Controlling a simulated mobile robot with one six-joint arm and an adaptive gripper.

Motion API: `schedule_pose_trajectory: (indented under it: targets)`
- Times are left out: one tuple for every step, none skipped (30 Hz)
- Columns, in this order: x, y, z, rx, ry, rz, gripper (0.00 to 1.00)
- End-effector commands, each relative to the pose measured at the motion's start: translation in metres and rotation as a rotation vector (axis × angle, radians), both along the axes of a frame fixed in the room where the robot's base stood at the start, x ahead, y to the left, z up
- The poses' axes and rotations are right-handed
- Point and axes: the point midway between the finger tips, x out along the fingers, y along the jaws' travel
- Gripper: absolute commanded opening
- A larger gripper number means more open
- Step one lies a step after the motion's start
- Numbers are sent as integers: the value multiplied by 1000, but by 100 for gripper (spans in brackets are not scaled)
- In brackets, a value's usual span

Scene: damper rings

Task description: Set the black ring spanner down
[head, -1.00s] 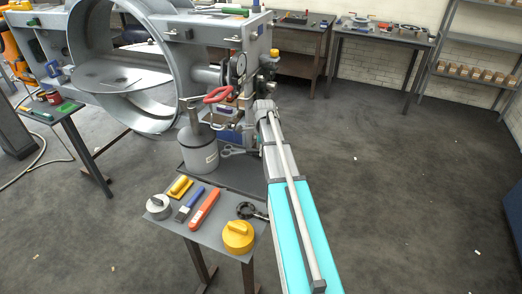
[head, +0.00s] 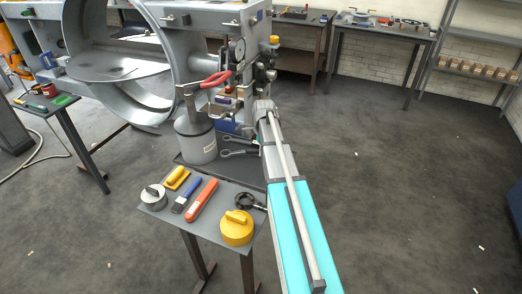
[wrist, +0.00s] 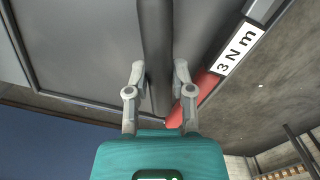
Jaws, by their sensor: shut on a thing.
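In the wrist view, my gripper (wrist: 154,78) is closed around a dark bar (wrist: 155,35), which appears to be the black ring spanner's shank. In the head view, my gripper is hidden behind my arm and the machine. Two dark ring-ended spanners (head: 225,153) show over the dark tray (head: 185,158), left of my arm. They look apart and nearly parallel, and their right ends run towards my arm. I cannot tell which is held or whether it touches the tray.
A grey can (head: 195,142) stands on the tray. The front table holds a yellow cap (head: 236,228), an orange-red tool (head: 202,201), a blue brush (head: 187,194) and a black ring-shaped tool (head: 243,199). A red "3 N m" handle (wrist: 205,88) lies close beside my fingers.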

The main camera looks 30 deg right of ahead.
Motion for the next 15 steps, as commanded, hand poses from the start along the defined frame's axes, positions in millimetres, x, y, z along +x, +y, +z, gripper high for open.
schedule_pose_trajectory:
  targets:
    - [0, 0, -5, 0, 0, 0, 0]
    - [0, 0, -6, 0, 0, 0, 0]
    - [0, 0, -8, 0, 0, 0, 0]
    - [0, 0, -8, 0, 0, 0, 0]
    - [0, 0, -9, 0, 0, 0, 0]
    - [0, 0, -10, 0, 0, 0, 0]
    - [0, 0, -10, 0, 0, 1, 0]
    - [0, 0, -10, 0, 0, 1, 0]
    - [0, 0, -11, 0, 0, 1, 0]
    - [0, 1, -11, 0, 0, 1, 0]
    - [0, 1, -11, 0, 0, 1, 0]
    - [0, 1, -11, 0, 0, 1, 0]
    - [0, 1, -11, 0, 0, 1, 0]
    - [0, 1, -11, 0, 0, 1, 0]
    - [0, 1, -11, 0, 0, 1, 0]
